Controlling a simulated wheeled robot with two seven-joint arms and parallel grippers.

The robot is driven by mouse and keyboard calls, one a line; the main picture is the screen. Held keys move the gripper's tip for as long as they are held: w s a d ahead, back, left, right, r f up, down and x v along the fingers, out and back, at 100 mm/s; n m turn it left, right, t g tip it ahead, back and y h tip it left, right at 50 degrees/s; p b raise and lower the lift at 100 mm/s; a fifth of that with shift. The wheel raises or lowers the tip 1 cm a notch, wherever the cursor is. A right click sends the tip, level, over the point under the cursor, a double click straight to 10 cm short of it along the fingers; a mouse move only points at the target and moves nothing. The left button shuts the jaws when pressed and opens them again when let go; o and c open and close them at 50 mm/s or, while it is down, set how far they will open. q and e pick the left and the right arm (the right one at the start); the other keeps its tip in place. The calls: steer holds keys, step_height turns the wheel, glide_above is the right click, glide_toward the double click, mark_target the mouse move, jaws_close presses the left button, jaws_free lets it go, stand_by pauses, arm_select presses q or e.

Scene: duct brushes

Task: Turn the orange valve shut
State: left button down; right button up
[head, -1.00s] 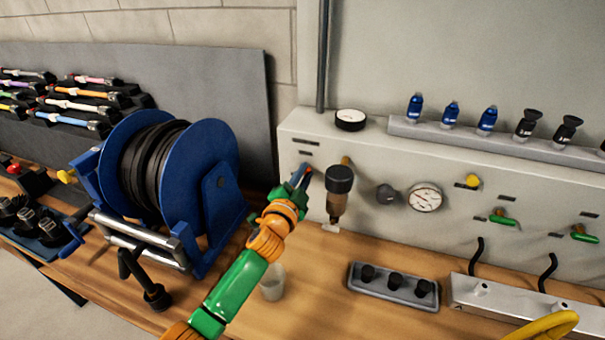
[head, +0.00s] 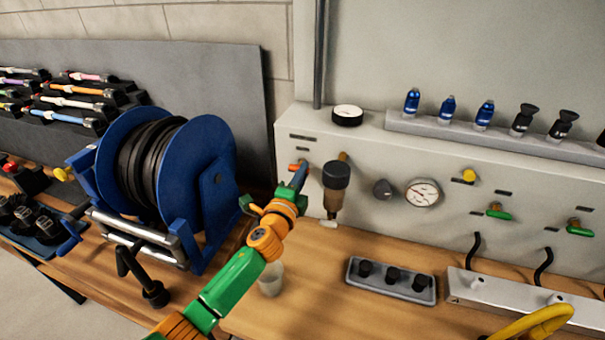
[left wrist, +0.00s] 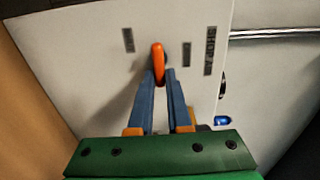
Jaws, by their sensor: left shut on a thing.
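The orange valve is a small lever on the left end of the pale panel. In the head view its handle (head: 295,166) shows just left of my fingertips and lies roughly level. In the left wrist view the orange handle (left wrist: 158,62) stands between the tips of my blue fingers. My left gripper (head: 300,174) is shut on this handle; it also shows in the left wrist view (left wrist: 162,78). My fingers hide part of the valve. My right gripper is not in view.
A dark-topped filter (head: 336,190) hangs close to the right of my left gripper. A pressure gauge (head: 422,193) and green levers (head: 499,214) are farther right. A blue hose reel (head: 205,165) stands left of my arm. A clear cup (head: 271,280) stands below it.

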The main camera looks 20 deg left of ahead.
arm_select(q)
steer(key=shift+r, duration=0.3)
steer(key=c, duration=1.1)
jaws_free()
steer(key=shift+o, duration=1.2)
steer(key=shift+w+a+f, duration=0.1)
steer(key=shift+w, duration=0.05)
steer(key=s, duration=0.7)
steer(key=shift+a+f, duration=0.15)
